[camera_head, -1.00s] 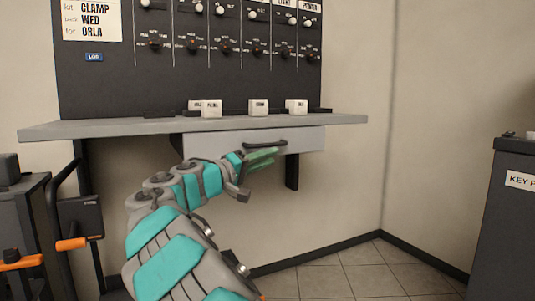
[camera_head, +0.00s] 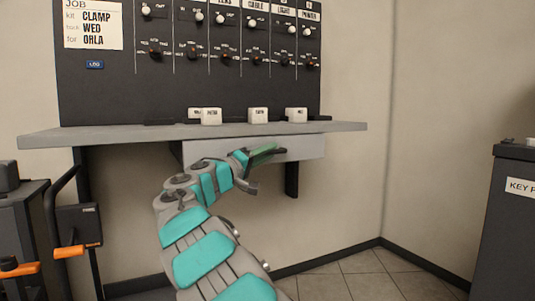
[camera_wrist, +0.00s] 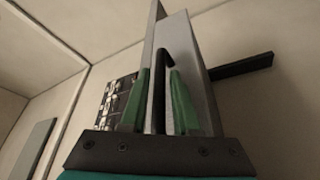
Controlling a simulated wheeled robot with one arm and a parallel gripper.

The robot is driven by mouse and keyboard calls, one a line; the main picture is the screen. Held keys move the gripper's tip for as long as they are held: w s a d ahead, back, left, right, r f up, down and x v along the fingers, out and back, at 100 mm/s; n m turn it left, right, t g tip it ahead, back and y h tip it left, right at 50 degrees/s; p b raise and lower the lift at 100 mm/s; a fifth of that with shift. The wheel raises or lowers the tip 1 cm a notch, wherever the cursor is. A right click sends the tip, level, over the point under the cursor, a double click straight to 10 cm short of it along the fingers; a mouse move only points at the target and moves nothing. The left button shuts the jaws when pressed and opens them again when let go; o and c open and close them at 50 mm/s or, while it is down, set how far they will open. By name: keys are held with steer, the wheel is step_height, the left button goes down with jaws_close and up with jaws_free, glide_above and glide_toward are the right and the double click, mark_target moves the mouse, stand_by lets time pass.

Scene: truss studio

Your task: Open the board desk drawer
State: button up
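The board desk drawer (camera_head: 306,148) is a light grey front under the grey desk top (camera_head: 345,127). It looks shut. Its dark bar handle (camera_head: 281,151) is mostly hidden behind my gripper (camera_head: 262,153) in the head view. In the wrist view, my gripper (camera_wrist: 160,76) has its two green fingers apart, with the dark handle (camera_wrist: 159,95) between them. Narrow gaps show between the handle and the fingers, so I see no grip on it. The drawer front (camera_wrist: 197,70) also shows in the wrist view.
The black switch board (camera_head: 190,85) rises behind the desk top, with several white label blocks (camera_head: 258,115) before it. A black cabinet (camera_head: 510,220) stands at the right. Dark equipment with orange grips (camera_head: 68,251) is at the left. The floor (camera_head: 365,275) at right is clear.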

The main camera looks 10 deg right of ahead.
jaws_close()
steer(key=shift+f, duration=0.1)
stand_by(1.3)
